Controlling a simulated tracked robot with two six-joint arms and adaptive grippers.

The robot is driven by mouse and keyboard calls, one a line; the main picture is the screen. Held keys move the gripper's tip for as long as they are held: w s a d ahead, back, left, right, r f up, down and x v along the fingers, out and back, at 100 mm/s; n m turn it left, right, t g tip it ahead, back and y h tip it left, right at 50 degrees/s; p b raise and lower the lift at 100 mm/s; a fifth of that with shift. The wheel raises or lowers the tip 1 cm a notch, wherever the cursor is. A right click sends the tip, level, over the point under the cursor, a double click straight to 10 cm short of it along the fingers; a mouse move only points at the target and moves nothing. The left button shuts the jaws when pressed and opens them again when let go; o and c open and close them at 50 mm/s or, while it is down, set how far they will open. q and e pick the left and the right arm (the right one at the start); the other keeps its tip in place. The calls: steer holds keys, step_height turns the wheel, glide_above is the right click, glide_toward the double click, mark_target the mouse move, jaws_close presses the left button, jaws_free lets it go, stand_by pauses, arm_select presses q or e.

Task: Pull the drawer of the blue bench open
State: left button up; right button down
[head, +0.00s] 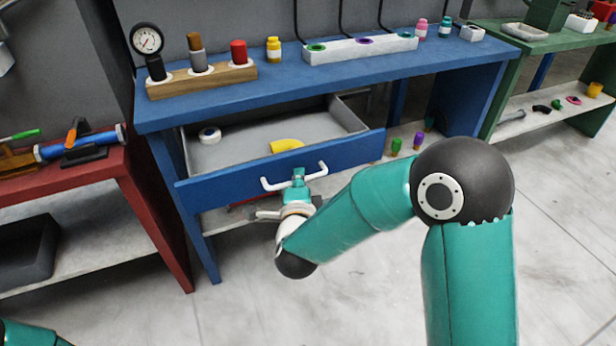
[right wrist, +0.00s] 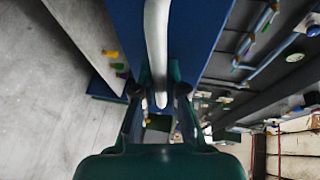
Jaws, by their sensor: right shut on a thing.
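The blue bench (head: 290,75) stands across the middle of the head view. Its drawer (head: 350,152) is pulled out, and its grey inside shows. A white roll (head: 209,135) and a yellow curved piece (head: 287,145) lie in it. The white bar handle (head: 273,186) is on the drawer front. My right gripper (head: 298,178) is shut on the handle near its middle. In the right wrist view the handle (right wrist: 157,45) runs down between the fingers of my right gripper (right wrist: 158,100). My left gripper is out of view.
A red bench (head: 60,180) with tools stands at the left, close to the drawer's side. A green bench (head: 545,42) is at the right. A gauge, a wooden holder (head: 200,80) and small bottles stand on the blue bench. The floor in front is clear.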

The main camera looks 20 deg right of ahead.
steer(key=shift+s+f, duration=0.2)
steer(key=shift+s, duration=0.05)
steer(key=c, duration=1.2)
jaws_free()
steer(key=shift+w, duration=0.1)
steer(key=shift+r, duration=0.1)
steer(key=v, duration=1.2)
